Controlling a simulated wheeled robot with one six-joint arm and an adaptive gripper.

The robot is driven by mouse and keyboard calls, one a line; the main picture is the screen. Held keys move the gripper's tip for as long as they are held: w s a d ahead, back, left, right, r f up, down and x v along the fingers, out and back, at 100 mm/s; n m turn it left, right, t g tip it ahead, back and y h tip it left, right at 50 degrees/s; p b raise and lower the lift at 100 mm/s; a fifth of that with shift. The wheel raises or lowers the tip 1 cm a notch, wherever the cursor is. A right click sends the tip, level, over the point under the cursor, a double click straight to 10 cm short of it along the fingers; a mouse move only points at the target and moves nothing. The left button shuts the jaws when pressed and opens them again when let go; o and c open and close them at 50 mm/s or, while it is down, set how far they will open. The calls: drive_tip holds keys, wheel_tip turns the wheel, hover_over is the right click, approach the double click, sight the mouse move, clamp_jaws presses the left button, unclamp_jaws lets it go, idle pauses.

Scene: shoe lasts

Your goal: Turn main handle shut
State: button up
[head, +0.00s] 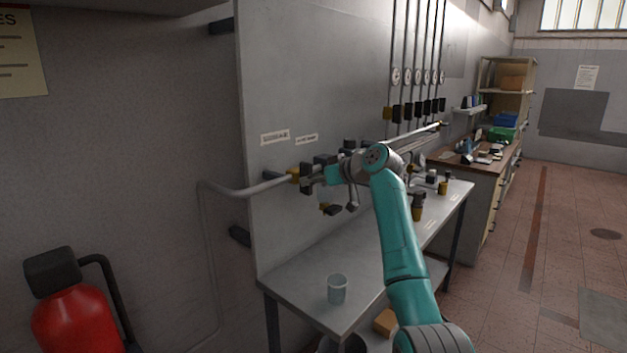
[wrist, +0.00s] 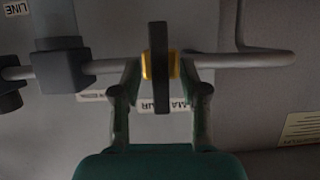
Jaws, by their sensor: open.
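The main handle (wrist: 161,45) is a dark flat bar on a yellow valve body (wrist: 147,66) in the wrist view. The bar stands across the grey pipe (wrist: 235,60). My gripper (wrist: 160,88) is open, with one finger on each side of the handle. Gaps show between the fingers and the bar, so it is not gripped. In the head view my gripper (head: 306,177) is at the wall pipe, by the yellow valve body (head: 294,175). The handle itself is hard to tell from the dark fingers there.
A steel bench (head: 300,283) below carries a glass beaker (head: 337,289). Several gauges and valves line the panel to the right. A red extinguisher (head: 75,322) stands at left.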

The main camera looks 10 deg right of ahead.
drive_tip(key=v, duration=1.2)
drive_tip(key=shift+d+f, duration=0.1)
drive_tip(key=shift+f, duration=0.05)
